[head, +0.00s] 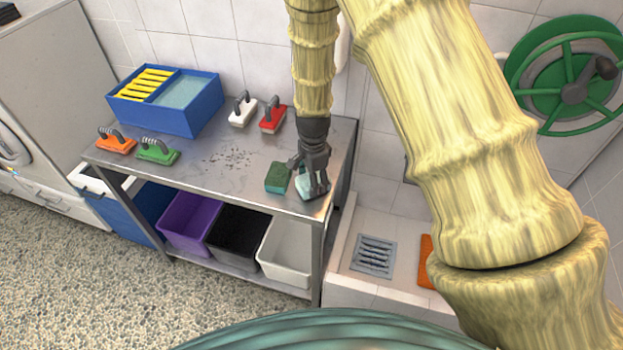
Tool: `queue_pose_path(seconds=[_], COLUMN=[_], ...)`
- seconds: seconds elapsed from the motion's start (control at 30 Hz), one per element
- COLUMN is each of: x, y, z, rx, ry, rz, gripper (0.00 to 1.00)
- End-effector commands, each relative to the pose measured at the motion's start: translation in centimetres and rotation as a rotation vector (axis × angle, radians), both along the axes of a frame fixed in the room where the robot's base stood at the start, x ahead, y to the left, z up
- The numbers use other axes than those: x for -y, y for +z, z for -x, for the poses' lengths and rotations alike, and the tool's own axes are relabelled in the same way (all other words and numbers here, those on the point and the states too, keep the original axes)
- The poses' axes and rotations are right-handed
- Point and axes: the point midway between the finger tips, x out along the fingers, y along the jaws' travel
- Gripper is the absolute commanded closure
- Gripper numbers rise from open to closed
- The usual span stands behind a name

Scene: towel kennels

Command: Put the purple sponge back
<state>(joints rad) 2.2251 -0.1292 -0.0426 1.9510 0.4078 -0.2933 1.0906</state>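I see no purple sponge in the head view. My gripper (309,180) points down at the right front end of the metal table (225,175). Its dark fingers are at a pale teal-white block (305,195), which they partly cover. I cannot tell whether they are closed on the block or only around it. A dark green sponge-like block (277,178) lies just left of it. A purple bin (190,222) stands on the lower shelf.
A blue two-part tub (180,118) stands at the table's back left. Orange (116,140), green (157,151), white (242,110) and red (272,116) handled brushes lie on the table. Black (236,234) and white (285,250) bins are below. The table's middle is clear, with dark specks.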

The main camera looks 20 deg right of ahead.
Motion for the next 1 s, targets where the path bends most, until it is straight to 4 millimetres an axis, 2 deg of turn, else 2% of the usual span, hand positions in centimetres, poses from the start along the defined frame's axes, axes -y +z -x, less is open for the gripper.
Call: queue_pose_path(seconds=[0.93, 0.97, 1.0], x=[0.00, 0.00, 0.00], y=[-1.01, -0.95, -0.95], z=[0.00, -0.01, -0.01], rx=[0.000, 0.000, 0.000], ry=[0.000, 0.000, 0.000], rz=[0.000, 0.000, 0.000], gripper=[0.62, 0.38, 0.30])
